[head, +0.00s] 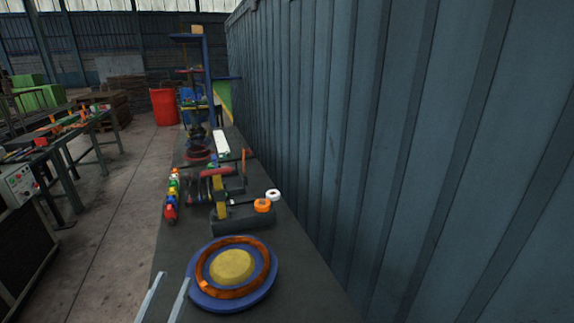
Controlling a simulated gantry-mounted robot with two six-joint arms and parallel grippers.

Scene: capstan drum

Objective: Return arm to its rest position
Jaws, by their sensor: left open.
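My left gripper (175,277) shows at the bottom left of the head view as two pale grey fingers set apart, with nothing between them. It is just left of a round blue disc (199,300) that lies on the bench, and I cannot tell its height above the bench. The disc carries a copper-brown ring (264,270) around a yellow centre (232,267). The rest of my left arm is out of frame. My right gripper is not in view.
Behind the disc stands a dark device (245,219) with a yellow upright, near an orange roll (262,206) and a white roll (273,195). Small coloured items (171,205) line the bench's left edge. A corrugated wall (400,150) rises on the right. The front right bench is bare.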

